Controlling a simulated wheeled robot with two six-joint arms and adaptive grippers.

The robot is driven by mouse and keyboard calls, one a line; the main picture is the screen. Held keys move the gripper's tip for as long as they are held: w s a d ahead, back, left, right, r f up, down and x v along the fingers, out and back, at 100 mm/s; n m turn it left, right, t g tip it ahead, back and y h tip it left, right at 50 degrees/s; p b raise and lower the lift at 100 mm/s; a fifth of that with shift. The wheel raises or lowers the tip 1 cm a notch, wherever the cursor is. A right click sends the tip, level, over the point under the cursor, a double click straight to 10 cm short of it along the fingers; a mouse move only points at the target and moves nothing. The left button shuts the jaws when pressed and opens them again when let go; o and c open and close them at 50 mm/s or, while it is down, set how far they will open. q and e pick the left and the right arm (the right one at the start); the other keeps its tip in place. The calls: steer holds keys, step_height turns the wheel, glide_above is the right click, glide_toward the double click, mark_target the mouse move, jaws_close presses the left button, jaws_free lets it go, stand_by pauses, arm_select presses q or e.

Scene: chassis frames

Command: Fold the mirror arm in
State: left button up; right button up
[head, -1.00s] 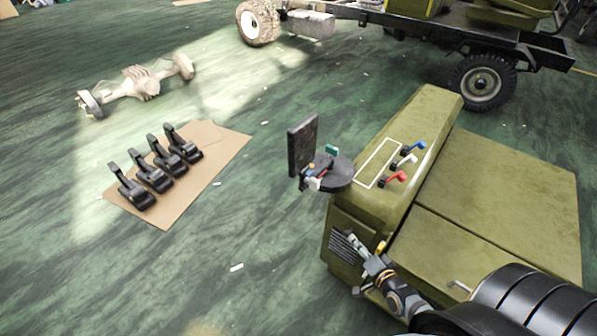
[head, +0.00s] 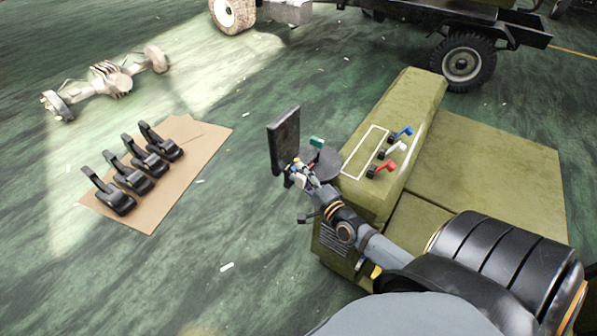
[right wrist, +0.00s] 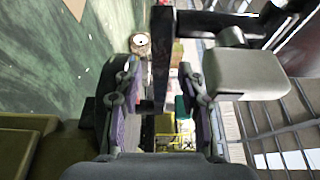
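The mirror arm carries an upright black rectangular mirror panel (head: 284,140) and a round dark disc (head: 323,163) beside the olive-green cab block (head: 405,125). A small teal piece (head: 317,143) sits by the disc; it also shows in the right wrist view (right wrist: 182,106). My right gripper (head: 297,171) is at the lower part of the mirror arm, in front of the panel. In the right wrist view its two fingers (right wrist: 156,92) stand apart, with a dark bar (right wrist: 160,55) between them and gaps visible on both sides. My left gripper is out of view.
Blue (head: 402,132), white (head: 396,148) and red (head: 381,168) levers stand on the cab block by a white outlined rectangle. Several black pedals lie on cardboard (head: 190,165) at left. An axle (head: 108,80) lies behind them.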

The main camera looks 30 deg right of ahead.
steer(key=shift+w, duration=1)
jaws_close()
